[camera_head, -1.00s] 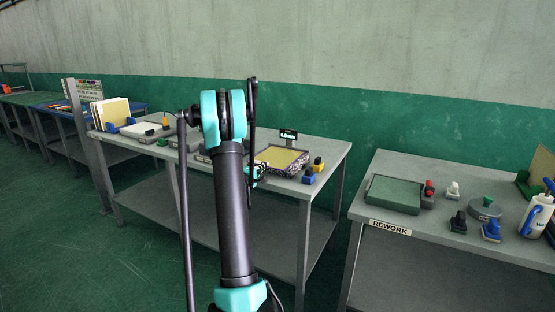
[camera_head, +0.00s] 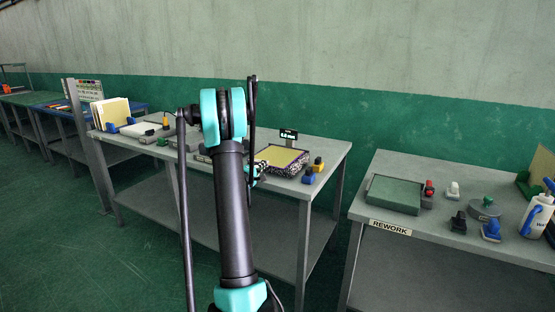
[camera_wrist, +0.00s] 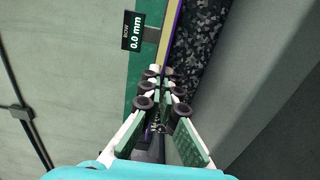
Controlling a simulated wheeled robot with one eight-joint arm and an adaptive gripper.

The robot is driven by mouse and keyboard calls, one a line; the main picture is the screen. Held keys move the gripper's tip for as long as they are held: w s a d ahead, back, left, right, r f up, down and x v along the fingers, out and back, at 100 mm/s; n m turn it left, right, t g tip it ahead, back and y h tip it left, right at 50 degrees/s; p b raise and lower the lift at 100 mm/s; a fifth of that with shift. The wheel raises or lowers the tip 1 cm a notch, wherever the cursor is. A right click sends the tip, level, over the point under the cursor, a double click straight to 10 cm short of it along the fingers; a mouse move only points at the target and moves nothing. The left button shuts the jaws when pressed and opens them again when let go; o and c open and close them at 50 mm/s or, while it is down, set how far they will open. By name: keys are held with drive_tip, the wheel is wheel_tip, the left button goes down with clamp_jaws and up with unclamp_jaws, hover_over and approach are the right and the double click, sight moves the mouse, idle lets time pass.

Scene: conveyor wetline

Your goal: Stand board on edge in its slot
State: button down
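A flat board with a yellow face (camera_head: 280,155) lies on a dark speckled block (camera_head: 291,169) at the right end of the middle table. In the wrist view the board's yellow and purple edge (camera_wrist: 172,38) runs along the speckled block (camera_wrist: 197,40) towards my fingertips. My gripper (camera_wrist: 160,75) has its two fingers close together at this edge; it shows small in the head view (camera_head: 257,171), partly behind my arm. Whether the fingers press on the board is unclear. Several upright boards (camera_head: 110,112) stand at the table's left end.
A small display (camera_head: 288,135) reading 0.0 mm stands behind the block. A rework table (camera_head: 400,228) with a green pad (camera_head: 393,194), bottle (camera_head: 537,215) and small items stands right, across a gap.

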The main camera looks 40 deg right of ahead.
drive_tip(key=shift+r, duration=3.25)
